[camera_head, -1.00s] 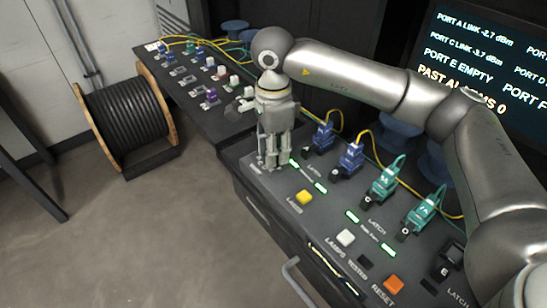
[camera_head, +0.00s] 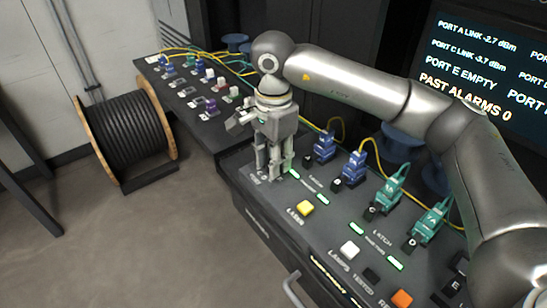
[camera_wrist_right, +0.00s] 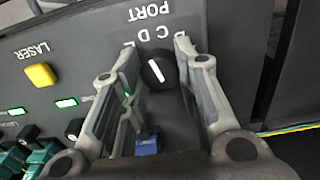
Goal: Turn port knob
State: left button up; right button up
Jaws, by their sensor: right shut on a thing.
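The port knob (camera_wrist_right: 157,71) is round and black with a white pointer line. In the right wrist view it sits between the fingertips of my right gripper (camera_wrist_right: 155,56), beside the letters C and D and the word PORT. My right gripper (camera_head: 272,172) points down at the far left end of the console, shut on the knob. In the head view its fingers hide the knob. My left gripper is not in view.
A yellow LASER button (camera_head: 306,208) and a white LAMPS button (camera_head: 349,250) lie nearer the console front. Blue plugs (camera_head: 324,146) and green plugs (camera_head: 391,193) with yellow cables stand to the right. A cable spool (camera_head: 127,135) stands on the floor.

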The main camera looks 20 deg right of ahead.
jog(key=o, duration=1)
jog(key=shift+o, duration=0.2)
jog(key=shift+r, duration=0.15)
notch_tip(320, 180, up, 12)
jog(key=shift+f, duration=0.2)
